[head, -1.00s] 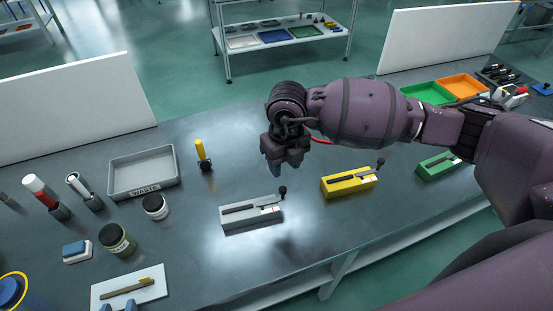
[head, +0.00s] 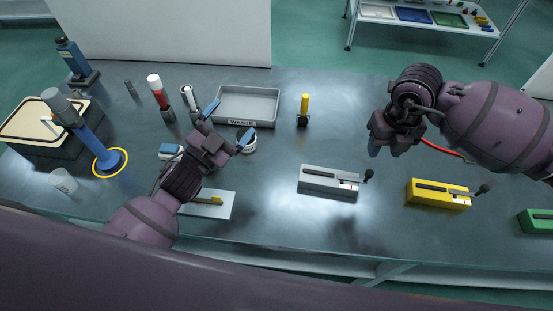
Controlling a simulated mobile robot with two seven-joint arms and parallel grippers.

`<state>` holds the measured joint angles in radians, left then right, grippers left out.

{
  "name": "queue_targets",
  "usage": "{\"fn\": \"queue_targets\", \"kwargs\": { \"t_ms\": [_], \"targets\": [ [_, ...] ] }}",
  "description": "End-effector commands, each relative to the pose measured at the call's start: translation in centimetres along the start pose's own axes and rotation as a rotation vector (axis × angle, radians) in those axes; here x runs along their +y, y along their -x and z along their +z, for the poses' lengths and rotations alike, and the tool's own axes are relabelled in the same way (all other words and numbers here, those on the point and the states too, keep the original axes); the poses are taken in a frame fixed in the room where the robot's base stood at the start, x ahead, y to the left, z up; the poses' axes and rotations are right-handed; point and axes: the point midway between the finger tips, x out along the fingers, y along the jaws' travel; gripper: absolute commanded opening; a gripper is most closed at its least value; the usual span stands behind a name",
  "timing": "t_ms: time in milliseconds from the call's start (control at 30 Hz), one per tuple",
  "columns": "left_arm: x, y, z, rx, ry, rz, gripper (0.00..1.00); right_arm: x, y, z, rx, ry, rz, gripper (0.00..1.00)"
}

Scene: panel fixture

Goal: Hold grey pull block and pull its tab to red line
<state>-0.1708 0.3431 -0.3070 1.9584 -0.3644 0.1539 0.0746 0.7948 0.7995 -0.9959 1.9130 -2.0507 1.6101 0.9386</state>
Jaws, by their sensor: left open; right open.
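The grey pull block (head: 318,184) lies on the bench at the centre of the head view. It has a dark slot on top and a black-knobbed tab (head: 368,175) at its right end. A pale label sits near that end; the red line is too small to make out. My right gripper (head: 386,150) is open and empty, pointing down above the bench behind the tab. My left gripper (head: 229,124) is open, well left of the block, with its fingers over the area before the waste tray. Neither gripper touches the block.
A yellow block (head: 436,197) and a green block (head: 538,223) stand to the right. The waste tray (head: 275,108) and a yellow post (head: 304,108) are behind. A white plate (head: 222,212), bottles and a blue stand (head: 95,145) are left. Bench around the grey block is clear.

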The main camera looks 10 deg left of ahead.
Motion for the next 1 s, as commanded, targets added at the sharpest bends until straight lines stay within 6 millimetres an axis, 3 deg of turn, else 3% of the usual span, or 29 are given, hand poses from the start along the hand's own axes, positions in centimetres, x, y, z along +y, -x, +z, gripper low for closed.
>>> {"fn": "queue_targets", "kwargs": {
  "t_ms": [100,200,467,700,1000],
  "targets": [
    [2.6,-2.8,-1.8,0.129,-0.213,0.099,0.89,0.0,0.0,0.0,0.000,0.000,0.000,0.43],
    [5.1,-4.1,-2.6,0.227,-0.400,0.168,0.89,0.0,0.0,0.0,0.000,0.000,0.000,0.43],
    [10.8,-5.7,-3.1,0.478,-0.860,0.294,0.89,0.0,0.0,0.0,0.000,0.000,0.000,0.43],
    [14.8,-5.5,-1.9,0.750,-1.277,0.357,0.89,0.0,0.0,0.0,0.000,0.000,0.000,0.43],
    [17.0,-4.1,1.9,1.156,-1.764,0.360,0.89,0.0,0.0,0.0,0.000,0.000,0.000,0.43]
  ]
}}
